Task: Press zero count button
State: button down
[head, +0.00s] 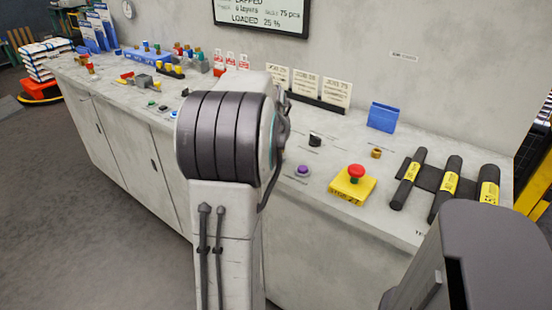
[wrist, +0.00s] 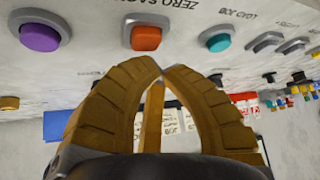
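In the head view my arm hides the gripper and the orange button.
The purple button (head: 303,170) shows right of my arm in the head view. Nearby are a black knob (head: 315,140), a red emergency stop on a yellow box (head: 353,184), a blue holder (head: 383,117) and black-and-yellow levers (head: 448,186). The wall rises behind the console.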

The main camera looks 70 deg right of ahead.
jog(key=shift+f, duration=0.2)
dwell(1.2)
jog(key=shift+f+b, duration=0.25)
jog(key=shift+b, duration=0.2)
jog(key=shift+f+b, duration=0.4)
jog(key=shift+f, duration=0.05)
dwell(0.7)
jog(key=shift+r, duration=0.1)
dwell(0.3)
jog(key=shift+r+p, duration=0.7)
jog(key=shift+r, duration=0.15)
jog(key=shift+r, duration=0.15)
jog(key=shift+r+p, duration=2)
jog(key=shift+r, duration=0.35)
jog(key=shift+a+f, duration=0.1)
